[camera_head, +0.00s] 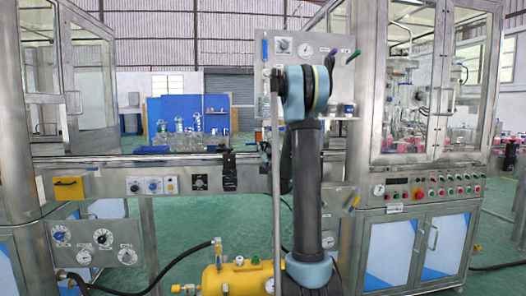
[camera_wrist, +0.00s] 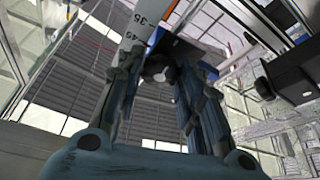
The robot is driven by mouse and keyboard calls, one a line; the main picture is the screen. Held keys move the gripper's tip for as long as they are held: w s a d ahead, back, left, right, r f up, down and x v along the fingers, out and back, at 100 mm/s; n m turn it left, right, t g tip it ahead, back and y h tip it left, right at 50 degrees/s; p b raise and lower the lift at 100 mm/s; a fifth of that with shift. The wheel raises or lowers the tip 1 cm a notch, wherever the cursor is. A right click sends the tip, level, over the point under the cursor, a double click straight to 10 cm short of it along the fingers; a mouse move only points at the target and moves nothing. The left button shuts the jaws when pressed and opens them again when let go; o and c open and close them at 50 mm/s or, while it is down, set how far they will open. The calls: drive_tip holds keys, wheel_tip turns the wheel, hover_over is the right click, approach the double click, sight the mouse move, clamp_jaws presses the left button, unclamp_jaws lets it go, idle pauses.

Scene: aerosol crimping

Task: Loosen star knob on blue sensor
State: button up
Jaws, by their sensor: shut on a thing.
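In the wrist view my gripper (camera_wrist: 168,72) points up and away, with its two dark fingers closed in around a small dark knob (camera_wrist: 157,73). The knob's star shape is mostly hidden by the fingers. A blue part (camera_wrist: 184,48), likely the blue sensor, shows just behind the fingertips, partly covered. In the head view my arm stands in front of the line and hides my gripper and the knob.
In the wrist view a black block (camera_wrist: 290,72) with a black knob (camera_wrist: 263,88) is close on the right. In the head view a black bracket (camera_head: 228,170) sits on the conveyor rail (camera_head: 120,160). A yellow tank (camera_head: 238,277) stands low in front, and a glazed cabinet (camera_head: 430,90) stands right.

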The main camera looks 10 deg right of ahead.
drive_tip(key=n+y, duration=0.1)
drive_tip(key=n, duration=0.2)
drive_tip(key=n+g+y, duration=0.1)
drive_tip(key=n, duration=0.1)
drive_tip(key=shift+d+n, duration=0.1)
drive_tip(key=shift+n, duration=0.3)
drive_tip(key=n+g+y, duration=0.1)
drive_tip(key=n, duration=0.1)
drive_tip(key=n+g+y, duration=0.1)
drive_tip(key=n, duration=0.2)
drive_tip(key=shift+r+n, duration=0.15)
drive_tip(key=shift+n, duration=0.15)
drive_tip(key=n+g, duration=0.1)
drive_tip(key=n, duration=0.3)
drive_tip(key=shift+r+n+g, duration=0.1)
drive_tip(key=shift+n+g, duration=0.3)
drive_tip(key=shift+r+n+g, duration=0.1)
drive_tip(key=shift+n+g, duration=0.5)
drive_tip(key=shift+n, duration=0.9)
drive_tip(key=o, duration=1.1)
